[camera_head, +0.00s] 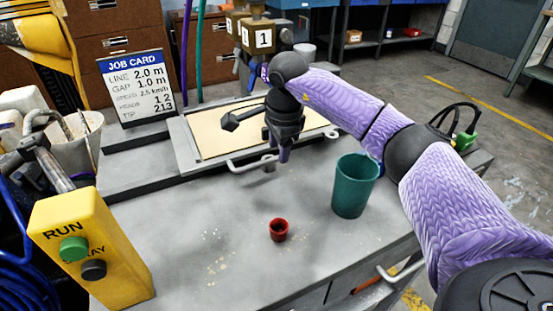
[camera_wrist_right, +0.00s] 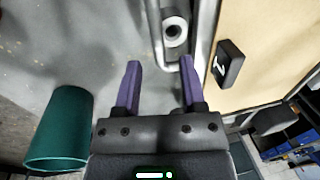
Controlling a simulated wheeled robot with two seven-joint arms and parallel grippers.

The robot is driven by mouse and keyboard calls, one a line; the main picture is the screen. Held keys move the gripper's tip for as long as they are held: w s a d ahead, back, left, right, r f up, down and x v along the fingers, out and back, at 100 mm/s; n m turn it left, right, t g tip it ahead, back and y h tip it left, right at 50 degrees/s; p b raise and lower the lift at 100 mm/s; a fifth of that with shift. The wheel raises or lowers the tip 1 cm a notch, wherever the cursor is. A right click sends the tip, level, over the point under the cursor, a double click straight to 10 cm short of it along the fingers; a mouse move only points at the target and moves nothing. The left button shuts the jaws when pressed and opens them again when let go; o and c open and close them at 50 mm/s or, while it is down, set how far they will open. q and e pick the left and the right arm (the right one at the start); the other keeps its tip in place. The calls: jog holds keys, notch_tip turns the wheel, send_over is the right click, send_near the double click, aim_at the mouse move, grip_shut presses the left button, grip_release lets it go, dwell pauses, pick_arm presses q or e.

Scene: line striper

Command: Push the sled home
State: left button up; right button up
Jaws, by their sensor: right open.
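The sled (camera_head: 187,146) is a grey metal frame on the bench, carrying a tan board. A light metal handle (camera_head: 240,167) sticks out from its near edge. My right gripper (camera_head: 277,157) points down close to the right part of this handle. In the right wrist view its two purple fingers (camera_wrist_right: 160,64) are apart with nothing held between them. The handle bar (camera_wrist_right: 156,35) runs just ahead of the fingertips there; I cannot tell whether they touch. The sled's far edge is partly hidden by my right arm and gripper. My left gripper is not in view.
A green cup (camera_head: 350,190) stands right of the gripper, under my right forearm. The yellow RUN box (camera_head: 90,250) is at front left, the job card (camera_head: 137,85) behind. The central bench front is mostly clear.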

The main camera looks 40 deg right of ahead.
jog(key=shift+w+f, duration=0.15)
jog(key=shift+f, duration=0.7)
jog(key=shift+c, duration=0.3)
grip_shut()
dwell(0.5)
